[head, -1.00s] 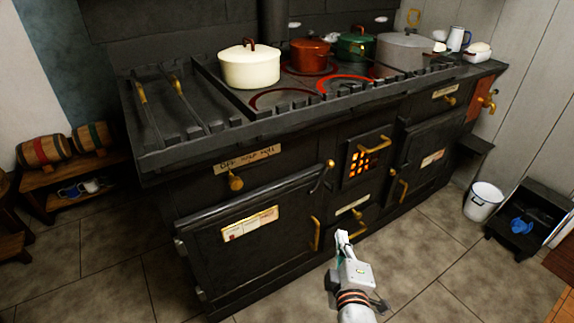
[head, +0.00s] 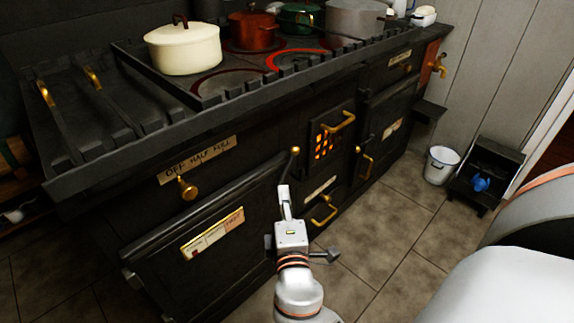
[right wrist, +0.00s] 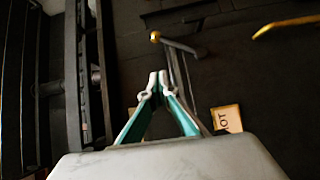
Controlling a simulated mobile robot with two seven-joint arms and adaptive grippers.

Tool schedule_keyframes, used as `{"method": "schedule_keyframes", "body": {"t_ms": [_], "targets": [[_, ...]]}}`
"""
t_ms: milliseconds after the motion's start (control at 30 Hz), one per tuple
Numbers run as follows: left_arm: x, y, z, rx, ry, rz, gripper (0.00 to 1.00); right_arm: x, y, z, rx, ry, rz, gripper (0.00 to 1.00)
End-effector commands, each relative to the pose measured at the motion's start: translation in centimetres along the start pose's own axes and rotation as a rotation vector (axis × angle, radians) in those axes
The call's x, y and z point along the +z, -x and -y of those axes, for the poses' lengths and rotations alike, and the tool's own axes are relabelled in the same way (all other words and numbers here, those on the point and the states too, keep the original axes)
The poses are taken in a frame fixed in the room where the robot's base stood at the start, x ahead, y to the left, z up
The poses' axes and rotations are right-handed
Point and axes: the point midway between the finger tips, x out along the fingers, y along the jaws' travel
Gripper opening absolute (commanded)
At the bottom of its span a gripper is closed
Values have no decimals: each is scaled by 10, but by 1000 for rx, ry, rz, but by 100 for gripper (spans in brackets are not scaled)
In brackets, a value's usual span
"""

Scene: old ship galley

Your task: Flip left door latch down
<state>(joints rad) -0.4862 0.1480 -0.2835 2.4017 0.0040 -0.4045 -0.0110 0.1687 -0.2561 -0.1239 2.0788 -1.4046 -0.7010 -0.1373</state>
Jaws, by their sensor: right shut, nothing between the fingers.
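The left oven door (head: 160,255) is black with a paper label and is closed. Its latch (head: 295,151) is a dark lever with a brass ball end, pointing up near the door's upper right corner. In the right wrist view the latch's brass ball (right wrist: 155,37) and dark arm lie just beyond the fingertips. My right gripper (head: 284,190) is shut and empty, in front of the door's right edge and below the ball in the head view. Its teal and grey fingers meet in the right wrist view (right wrist: 158,82). No contact with the latch is clear. The left gripper is not in view.
A brass knob (head: 187,188) sticks out above the door. A glowing grate (head: 325,143) with a brass handle is right of the latch. Pots, including a cream one (head: 183,48), stand on the stove. A white bucket (head: 441,165) stands on the open floor at right.

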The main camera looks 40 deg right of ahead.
Motion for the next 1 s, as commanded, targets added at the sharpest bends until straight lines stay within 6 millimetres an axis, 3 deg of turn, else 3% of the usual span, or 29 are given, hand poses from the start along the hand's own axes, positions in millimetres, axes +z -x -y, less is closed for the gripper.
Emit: {"method": "schedule_keyframes", "body": {"t_ms": [167, 600, 800, 1000], "targets": [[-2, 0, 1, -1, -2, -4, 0, 0, -18, -2, 4, -2, 0, 0], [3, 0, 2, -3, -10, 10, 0, 0, -102, -1, 3, 0, 0, 0], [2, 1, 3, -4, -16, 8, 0, 20, -120, -1, 2, 1, -1, 0], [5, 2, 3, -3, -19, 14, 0, 28, -127, 0, 0, 0, 0, 0]]}}
